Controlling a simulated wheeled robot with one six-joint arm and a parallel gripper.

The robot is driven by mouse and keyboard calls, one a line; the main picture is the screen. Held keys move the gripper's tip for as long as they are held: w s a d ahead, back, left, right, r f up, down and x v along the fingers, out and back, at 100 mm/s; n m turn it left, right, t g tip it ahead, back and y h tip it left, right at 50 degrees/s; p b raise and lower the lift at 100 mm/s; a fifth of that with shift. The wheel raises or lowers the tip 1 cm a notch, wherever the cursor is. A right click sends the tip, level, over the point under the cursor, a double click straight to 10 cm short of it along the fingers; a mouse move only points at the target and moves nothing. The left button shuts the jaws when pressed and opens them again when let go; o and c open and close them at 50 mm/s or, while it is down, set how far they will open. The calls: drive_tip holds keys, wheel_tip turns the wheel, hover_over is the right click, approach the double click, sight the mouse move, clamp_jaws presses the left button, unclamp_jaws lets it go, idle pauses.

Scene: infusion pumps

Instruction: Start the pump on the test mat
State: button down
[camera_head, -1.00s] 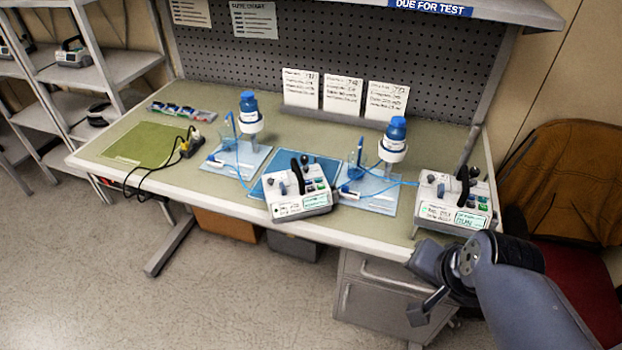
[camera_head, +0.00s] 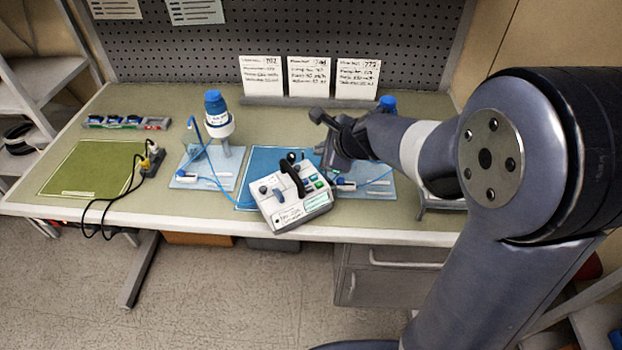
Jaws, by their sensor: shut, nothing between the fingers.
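A white and grey pump (camera_head: 290,202) with a black handle, a dark knob and small coloured buttons sits at the front edge of a blue mat (camera_head: 262,165) in the middle of the bench. I cannot read its small screen. My gripper (camera_head: 318,115) is shut and empty, above the bench and beyond the pump, a little to its right, apart from it. A second pump (camera_head: 426,202) is at the right, mostly hidden behind my arm.
A black cable runs from a power strip (camera_head: 152,160) over the front edge. The green mat (camera_head: 88,168) is empty.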

drive_tip(key=shift+f, duration=0.1)
idle(0.3)
drive_tip(key=b, duration=0.9)
approach(315, 180)
drive_tip(key=x, duration=0.4)
drive_tip(key=shift+w+a+r, duration=0.2)
drive_tip(key=shift+w+a, duration=0.2)
drive_tip(key=shift+w, duration=0.05)
drive_tip(key=shift+f, duration=0.1)
idle(0.8)
drive_tip(key=shift+f, duration=0.3)
drive_tip(key=shift+f+b, duration=0.45)
drive_tip(key=shift+b, duration=0.15)
idle(0.5)
drive_tip(key=shift+r, duration=0.1)
drive_tip(key=shift+r+p, duration=0.8)
drive_tip(key=shift+p, duration=0.1)
wheel_tip(315, 180, up, 5)
drive_tip(key=p, duration=0.4)
drive_tip(key=shift+p, duration=0.35)
